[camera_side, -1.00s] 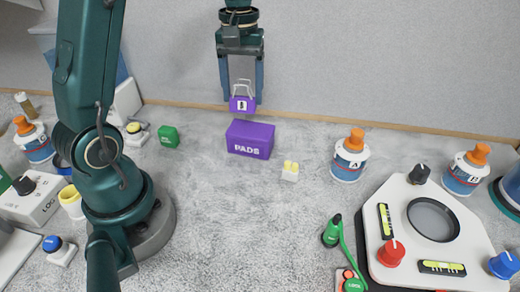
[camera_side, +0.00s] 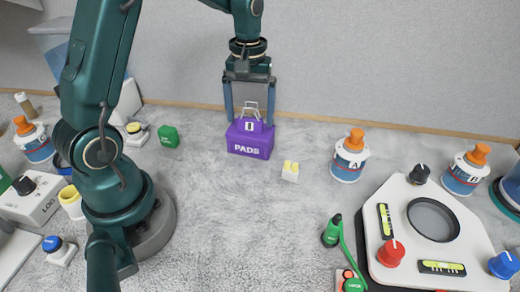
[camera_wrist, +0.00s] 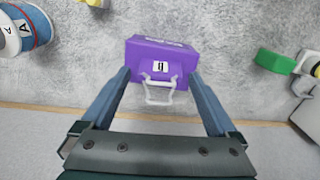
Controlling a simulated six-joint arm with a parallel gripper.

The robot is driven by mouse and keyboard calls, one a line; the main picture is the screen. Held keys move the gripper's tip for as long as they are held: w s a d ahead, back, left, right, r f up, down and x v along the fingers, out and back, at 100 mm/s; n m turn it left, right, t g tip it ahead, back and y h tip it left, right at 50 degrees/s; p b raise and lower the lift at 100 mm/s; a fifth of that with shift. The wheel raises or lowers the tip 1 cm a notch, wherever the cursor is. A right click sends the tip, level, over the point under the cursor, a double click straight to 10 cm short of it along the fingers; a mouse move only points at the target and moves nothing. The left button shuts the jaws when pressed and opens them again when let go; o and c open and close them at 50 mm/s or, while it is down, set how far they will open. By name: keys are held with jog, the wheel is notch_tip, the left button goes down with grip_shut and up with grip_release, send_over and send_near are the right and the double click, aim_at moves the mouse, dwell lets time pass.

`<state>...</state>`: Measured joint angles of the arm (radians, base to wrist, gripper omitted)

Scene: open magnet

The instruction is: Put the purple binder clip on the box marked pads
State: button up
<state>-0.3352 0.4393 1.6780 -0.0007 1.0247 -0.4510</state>
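The purple binder clip (camera_side: 257,127), with silver wire handles and a small white label, sits on top of the purple box marked PADS (camera_side: 249,147). In the wrist view the clip (camera_wrist: 148,66) stands on the box (camera_wrist: 135,52) with its handles toward me. My gripper (camera_side: 249,119) is open above the box, its two blue fingers on either side of the clip with a gap at each side. The wrist view shows the same gap between my gripper (camera_wrist: 158,72) and the clip. The exact contact under the clip is hard to see, purple on purple.
Bottle A (camera_side: 348,158) stands further right. A white panel with knobs (camera_side: 400,205) is at front right. Grey surface in front is clear.

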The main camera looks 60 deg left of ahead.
aim_at(250, 106)
jog(key=shift+r, duration=0.1)
notch_tip(250, 106, up, 11)
jog(key=shift+r, duration=0.1)
jog(key=s+d+f+m+t, duration=0.3)
jog(key=s+d+m+t, duration=0.2)
jog(key=s+d+m, duration=0.4)
jog(key=s+d, duration=0.1)
jog(key=s, duration=0.3)
jog(key=shift+s+f+t, duration=0.15)
jog(key=shift+s+t, duration=0.05)
jog(key=shift+t, duration=0.1)
